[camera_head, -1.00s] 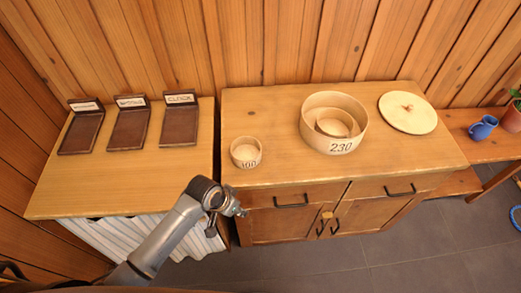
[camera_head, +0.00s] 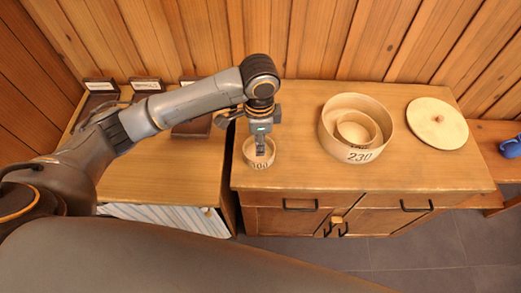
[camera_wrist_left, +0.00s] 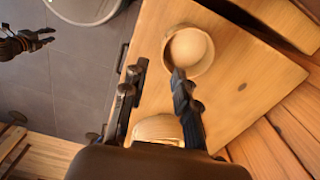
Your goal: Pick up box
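A small round wooden box marked 100 (camera_head: 249,160) stands at the cabinet top's left end. In the left wrist view a round open box (camera_wrist_left: 203,62), likely the same one, lies by a fingertip. My left gripper (camera_head: 262,146) points down over it and covers part of its rim. Its fingers (camera_wrist_left: 155,85) look spread with nothing between them; whether they touch the box is unclear. A larger round box marked 230 (camera_head: 335,145) stands further right with a smaller round box (camera_head: 347,137) inside. A black gripper, likely my right (camera_wrist_left: 25,42), shows in the left wrist view, its opening unclear.
A round lid with a knob (camera_head: 455,135) lies on the cabinet top (camera_head: 300,175). A lower table (camera_head: 165,180) at left holds dark labelled trays (camera_head: 190,128), partly behind my left arm. A blue jug (camera_head: 511,148) sits on the right bench. The plank wall closes the back.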

